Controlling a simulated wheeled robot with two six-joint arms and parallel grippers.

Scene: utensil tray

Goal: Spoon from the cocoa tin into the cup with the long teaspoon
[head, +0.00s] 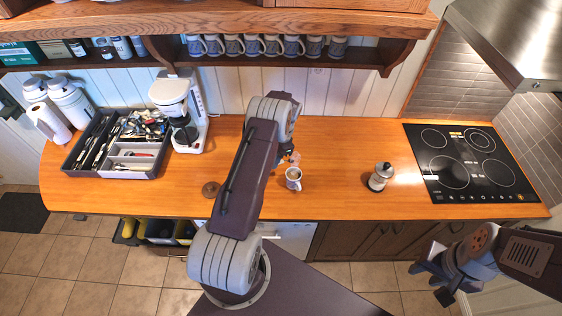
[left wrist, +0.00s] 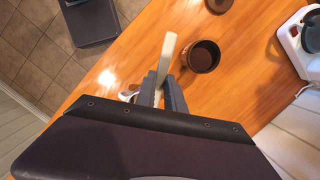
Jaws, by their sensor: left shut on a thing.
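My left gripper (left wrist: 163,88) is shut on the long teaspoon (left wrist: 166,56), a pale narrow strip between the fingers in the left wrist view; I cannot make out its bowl. The open brown cocoa tin (left wrist: 203,56) stands just right of the fingers, with a dark inside. In the head view my left arm hides the tin. The cup (head: 293,179), white with a dark pattern, stands upright beside the left arm's end; a white piece of it shows left of the fingers in the left wrist view. My right gripper (head: 431,282) is open and empty, in front of the counter.
A round brown lid (head: 210,189) lies on the counter. A silver pot with a dark top (head: 379,177) stands right of the cup, before the black hob (head: 470,165). The utensil tray (head: 112,172) and coffee maker (head: 178,105) are at left. Counter between cup and pot is clear.

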